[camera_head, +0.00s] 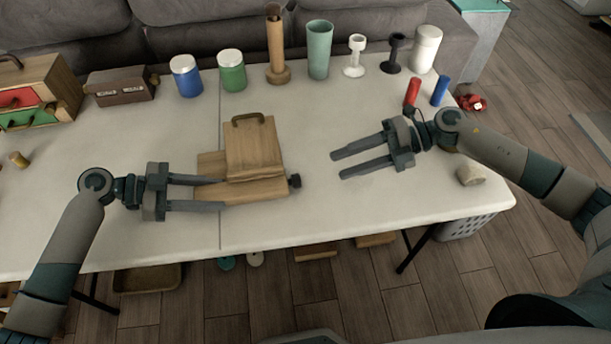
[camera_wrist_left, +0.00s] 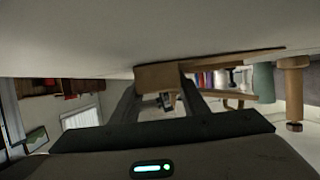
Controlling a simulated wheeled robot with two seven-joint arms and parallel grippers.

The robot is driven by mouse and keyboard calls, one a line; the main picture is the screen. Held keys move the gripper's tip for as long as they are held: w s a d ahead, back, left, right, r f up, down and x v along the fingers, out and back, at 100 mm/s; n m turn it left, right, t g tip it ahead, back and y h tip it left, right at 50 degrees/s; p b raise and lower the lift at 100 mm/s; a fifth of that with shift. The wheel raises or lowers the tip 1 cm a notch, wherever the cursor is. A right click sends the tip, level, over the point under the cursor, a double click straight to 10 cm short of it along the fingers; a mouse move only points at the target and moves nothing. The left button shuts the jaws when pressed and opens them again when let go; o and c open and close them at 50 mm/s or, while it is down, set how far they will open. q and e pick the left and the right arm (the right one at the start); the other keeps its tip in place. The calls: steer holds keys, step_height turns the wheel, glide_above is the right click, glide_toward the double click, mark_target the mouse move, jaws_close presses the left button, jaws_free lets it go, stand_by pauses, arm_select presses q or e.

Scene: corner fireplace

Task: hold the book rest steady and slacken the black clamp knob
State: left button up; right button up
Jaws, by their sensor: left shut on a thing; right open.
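The wooden book rest (camera_head: 253,147) stands on the white table, its board raised with a dark handle at the top. Its base (camera_head: 262,190) lies flat on the table. The black clamp knob (camera_head: 295,181) sticks out at the base's right end. My left gripper (camera_head: 224,194) is shut on the left part of the base. In the left wrist view, the wooden base (camera_wrist_left: 158,76) shows between the fingers. My right gripper (camera_head: 336,164) is open and empty above the table, to the right of the knob and apart from it.
Blue (camera_head: 186,76) and green (camera_head: 231,71) jars, a wooden post (camera_head: 275,50), a teal cup (camera_head: 318,50) and a white cylinder (camera_head: 425,49) stand along the back. A small drawer chest (camera_head: 40,92) stands at left. A beige piece (camera_head: 470,176) lies at right. Free table lies in front.

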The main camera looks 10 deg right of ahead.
mark_target(306, 185)
steer(key=n, duration=0.6)
steer(key=shift+d+r, duration=0.1)
steer(key=n, duration=0.5)
steer(key=shift+d, duration=0.15)
steer(key=n, duration=0.4)
steer(key=shift+d+r+n, duration=0.1)
steer(key=shift+n, duration=0.3)
steer(key=n, duration=0.5)
steer(key=shift+d, duration=0.2)
steer(key=shift+x, duration=6)
